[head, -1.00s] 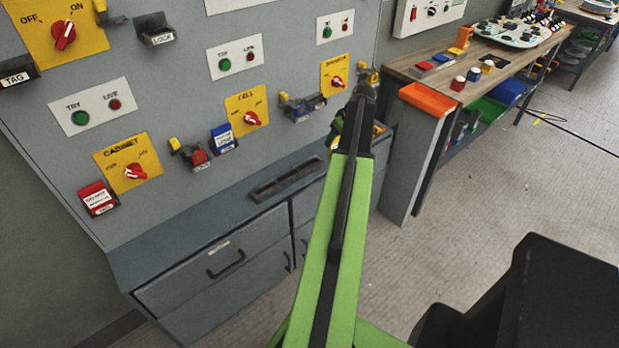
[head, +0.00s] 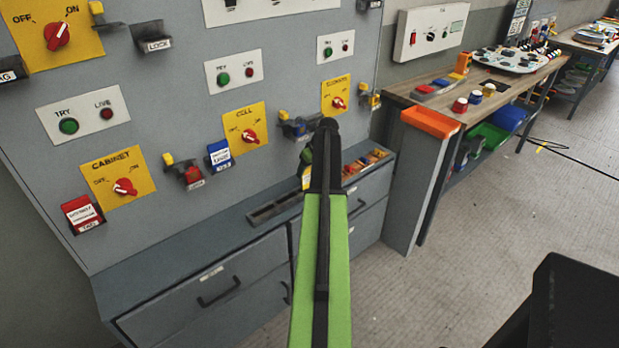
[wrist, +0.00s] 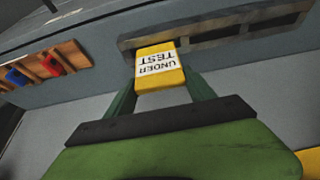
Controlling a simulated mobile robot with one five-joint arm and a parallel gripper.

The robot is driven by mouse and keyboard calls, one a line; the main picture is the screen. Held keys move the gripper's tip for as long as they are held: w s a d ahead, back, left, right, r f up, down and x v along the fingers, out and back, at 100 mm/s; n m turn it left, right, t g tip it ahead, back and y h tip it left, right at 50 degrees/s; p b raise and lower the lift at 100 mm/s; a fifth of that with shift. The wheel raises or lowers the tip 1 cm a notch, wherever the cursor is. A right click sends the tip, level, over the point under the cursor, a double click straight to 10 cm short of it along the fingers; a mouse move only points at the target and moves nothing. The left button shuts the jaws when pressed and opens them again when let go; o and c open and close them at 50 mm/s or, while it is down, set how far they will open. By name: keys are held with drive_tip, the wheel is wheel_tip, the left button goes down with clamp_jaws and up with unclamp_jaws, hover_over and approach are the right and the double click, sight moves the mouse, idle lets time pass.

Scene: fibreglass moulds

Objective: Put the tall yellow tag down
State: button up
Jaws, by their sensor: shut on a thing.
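The tall yellow tag (wrist: 160,68), with a white band reading "UNDER TEST", is between the two fingers of my gripper (wrist: 162,95) in the wrist view. The gripper is shut on it and holds it out in front of the grey cabinet ledge. In the head view a small yellow part of the tag (head: 306,178) shows beside my arm's end. My gripper (head: 307,165) is mostly hidden there behind my green and black arm. I cannot tell whether the tag touches the ledge.
A dark slotted recess (head: 275,207) lies in the ledge (head: 185,250) left of my arm. A wooden tray (head: 365,166) with coloured pieces is to the right. The panel (head: 170,60) with switches and hung tags rises behind. A workbench (head: 400,88) stands farther right.

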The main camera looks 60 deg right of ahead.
wheel_tip(320, 180, down, 2)
drive_tip(key=shift+f+b, duration=0.2)
drive_tip(key=shift+b, duration=0.25)
drive_tip(key=shift+r, duration=0.25)
drive_tip(key=shift+f, duration=0.15)
drive_tip(key=o, duration=1.3)
drive_tip(key=shift+s+r+p, duration=0.1)
drive_tip(key=shift+r+p, duration=0.35)
drive_tip(key=shift+p, duration=0.05)
drive_tip(key=p+v, duration=1)
drive_tip(key=v, duration=0.1)
drive_tip(key=shift+s+a+r, duration=0.1)
drive_tip(key=shift+s+r, duration=0.05)
